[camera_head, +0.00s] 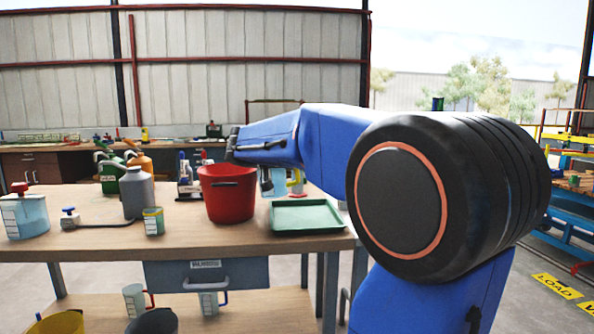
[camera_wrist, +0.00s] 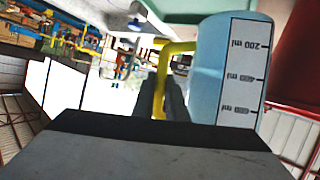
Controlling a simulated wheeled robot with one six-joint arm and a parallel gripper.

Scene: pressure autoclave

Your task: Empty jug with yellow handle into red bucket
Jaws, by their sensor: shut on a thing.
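The light-blue jug (camera_wrist: 222,75) has a millilitre scale and a yellow handle (camera_wrist: 175,48). My gripper (camera_wrist: 162,98) is shut on that handle in the wrist view, with the jug just right of the fingers. In the head view my gripper (camera_head: 266,182) is partly hidden by my arm, and part of the jug (camera_head: 278,185) shows beside it. The red bucket (camera_head: 228,198) stands upright on the bench, just left of the jug. The bucket also shows at the right edge of the wrist view (camera_wrist: 298,65). The jug's contents are hidden.
A green tray (camera_head: 307,229) lies on the bench right of the bucket. Left of the bucket are a small tin (camera_head: 153,221), a grey bottle (camera_head: 136,193) and a large blue-grey jug (camera_head: 24,215). Small bottles (camera_head: 185,176) stand behind. The bench front by the bucket is clear.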

